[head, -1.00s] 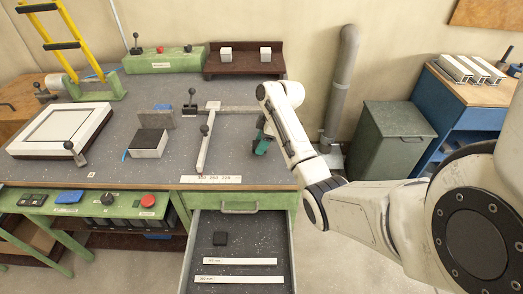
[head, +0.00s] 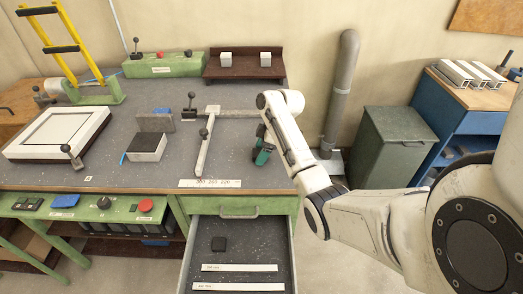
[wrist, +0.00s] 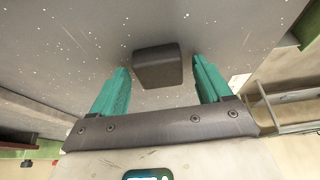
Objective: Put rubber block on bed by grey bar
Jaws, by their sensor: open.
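My gripper (head: 260,156) has teal fingers and is over the right part of the bench top in the head view. In the wrist view my gripper (wrist: 162,82) is open, with a dark block (wrist: 158,65) showing in the gap between its fingers; contact cannot be told. A pale block with a dark top (head: 147,143), possibly the bed, sits left of centre. A grey upright bar (head: 155,122) stands just behind it.
A metal T-shaped rail (head: 203,150) with a lever lies left of my gripper. The open drawer (head: 285,255) juts out below the bench and holds pale labelled strips (head: 238,268). A white framed panel (head: 25,150) fills the bench's left. A green cabinet (head: 392,145) stands right.

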